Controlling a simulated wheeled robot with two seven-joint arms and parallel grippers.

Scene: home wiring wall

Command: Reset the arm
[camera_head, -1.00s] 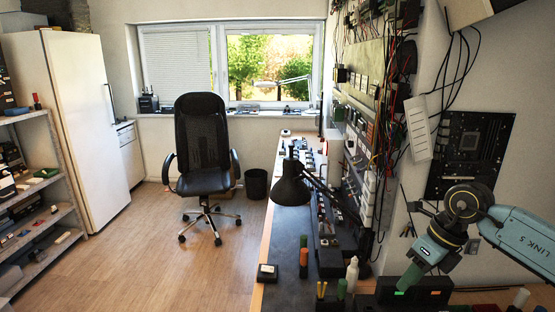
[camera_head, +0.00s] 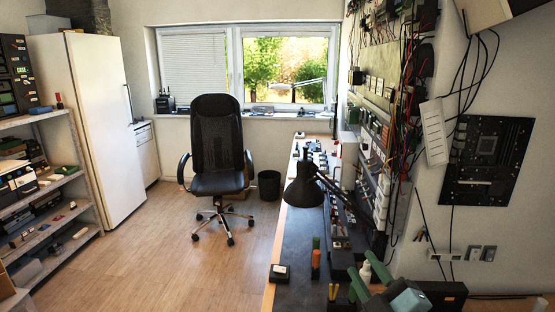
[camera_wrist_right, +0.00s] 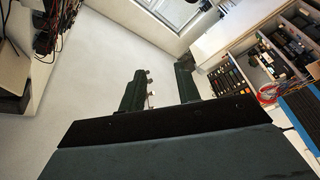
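My right gripper (camera_head: 361,264) is at the bottom of the head view, low over the near end of the workbench (camera_head: 305,240). Its two dark green fingers stand apart with nothing seen held between them. Its teal body is cut off by the lower edge. In the right wrist view the gripper (camera_wrist_right: 161,70) also shows its two fingers apart, against a pale wall or floor surface. My left gripper is in neither view.
A black desk lamp (camera_head: 305,190) and an orange-and-green cylinder (camera_head: 315,262) stand on the bench near the gripper. The wiring wall (camera_head: 385,80) and a circuit board (camera_head: 487,160) are at right. An office chair (camera_head: 216,155) stands on the open floor.

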